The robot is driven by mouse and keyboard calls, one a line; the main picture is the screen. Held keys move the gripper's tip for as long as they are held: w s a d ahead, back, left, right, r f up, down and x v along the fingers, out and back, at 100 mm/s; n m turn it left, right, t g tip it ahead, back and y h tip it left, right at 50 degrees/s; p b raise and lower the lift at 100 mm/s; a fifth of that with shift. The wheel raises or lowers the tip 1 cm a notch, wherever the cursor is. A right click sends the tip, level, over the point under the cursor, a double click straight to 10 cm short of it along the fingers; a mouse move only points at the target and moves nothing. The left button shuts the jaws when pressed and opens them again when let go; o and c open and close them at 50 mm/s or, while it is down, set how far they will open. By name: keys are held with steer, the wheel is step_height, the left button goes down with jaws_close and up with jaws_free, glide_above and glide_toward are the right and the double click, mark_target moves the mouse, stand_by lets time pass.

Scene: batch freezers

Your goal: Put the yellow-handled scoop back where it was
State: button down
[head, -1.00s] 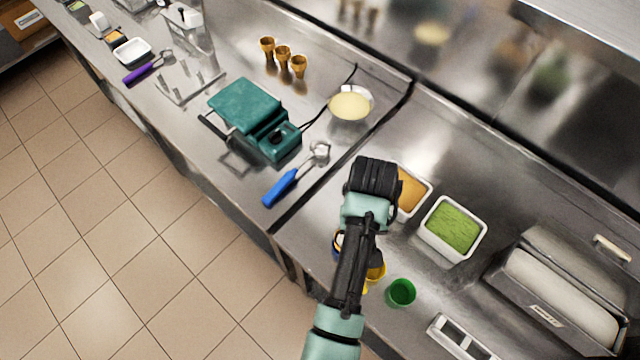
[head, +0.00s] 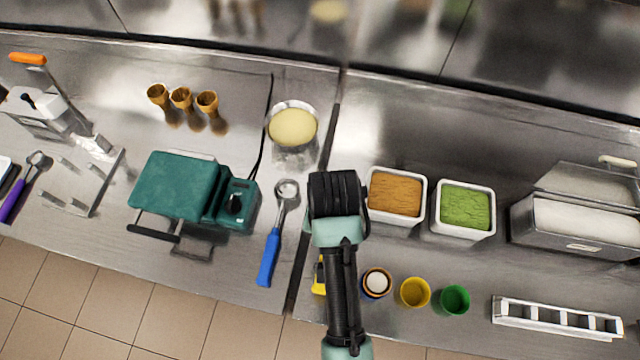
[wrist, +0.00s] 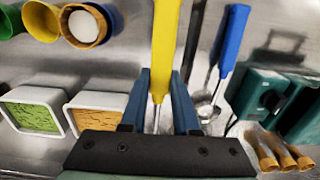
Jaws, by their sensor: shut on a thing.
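My gripper (wrist: 160,82) is shut on the yellow-handled scoop (wrist: 166,45), with the handle between its two blue fingers in the wrist view. The scoop's lower part is mostly hidden by the fingers and gripper body. In the head view only a piece of the yellow handle (head: 319,276) shows left of my arm; the fingers are hidden under the arm. My arm is over the counter, just right of the dark seam.
Tubs of orange (head: 396,194) and green (head: 466,208) contents stand right of my arm. Several cups, including a yellow one (head: 415,292), and a white rack (head: 557,318) line the front.

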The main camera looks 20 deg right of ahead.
steer(key=f, duration=0.4)
steer(key=shift+s+d, duration=0.1)
steer(key=shift+s, duration=0.1)
steer(key=shift+w+f+p, duration=0.1)
steer(key=shift+f+p, duration=0.35)
steer(key=shift+f, duration=1.7)
steer(key=shift+f, duration=0.15)
steer(key=c, duration=0.7)
jaws_free()
steer(key=shift+o, duration=0.2)
step_height(320, 180, up, 12)
steer(key=shift+r+b, duration=0.2)
steer(key=shift+b, duration=0.2)
